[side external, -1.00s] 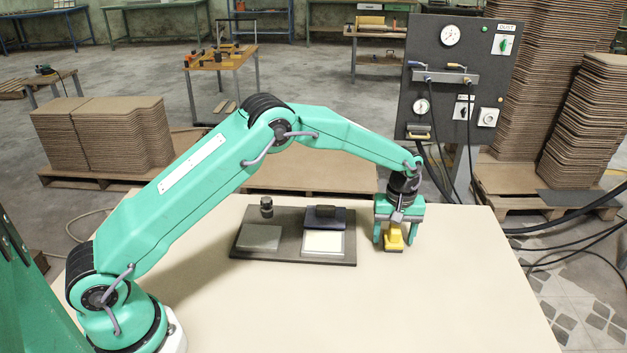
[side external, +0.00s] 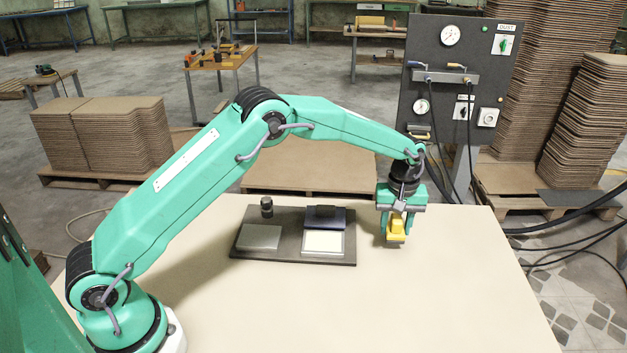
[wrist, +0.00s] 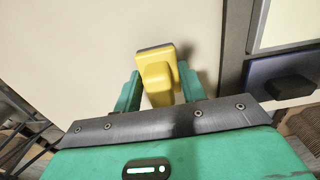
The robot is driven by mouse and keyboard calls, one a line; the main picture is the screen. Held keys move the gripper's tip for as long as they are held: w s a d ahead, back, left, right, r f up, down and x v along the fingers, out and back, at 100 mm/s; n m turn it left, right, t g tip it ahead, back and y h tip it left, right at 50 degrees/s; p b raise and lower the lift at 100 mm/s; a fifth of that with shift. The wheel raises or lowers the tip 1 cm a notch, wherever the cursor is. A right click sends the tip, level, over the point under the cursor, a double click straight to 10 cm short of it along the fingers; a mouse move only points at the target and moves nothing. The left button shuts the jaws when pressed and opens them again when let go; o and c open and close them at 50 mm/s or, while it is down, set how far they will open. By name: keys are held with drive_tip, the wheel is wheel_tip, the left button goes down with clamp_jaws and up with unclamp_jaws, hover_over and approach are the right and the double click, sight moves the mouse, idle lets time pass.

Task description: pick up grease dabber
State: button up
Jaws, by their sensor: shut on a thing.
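The grease dabber, a yellow block-shaped piece with a dark edge along its base, is between the fingers of my gripper (side external: 396,226), to the right of the dark tray. The dabber also shows in the wrist view (wrist: 157,72), upright between the two green fingertips. My gripper points down and is shut on the dabber's yellow body. The dabber's base looks to be at or just above the pale table top; the exact gap is hard to tell.
A dark tray (side external: 290,256) lies left of my gripper. It holds a grey plate (side external: 259,238), a pad with a pale face (side external: 323,242), a dark block (side external: 325,216) and a small dark knobbed piece (side external: 266,207). The table's (side external: 450,290) front and right are clear.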

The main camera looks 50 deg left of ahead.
drive_tip(key=s+d+r, duration=0.7)
drive_tip(key=d+r, duration=0.1)
drive_tip(key=shift+s+d, duration=0.35)
drive_tip(key=shift+d, duration=0.05)
drive_tip(key=shift+r, duration=0.1)
drive_tip(key=o, duration=0.4)
drive_tip(key=shift+c, duration=1.4)
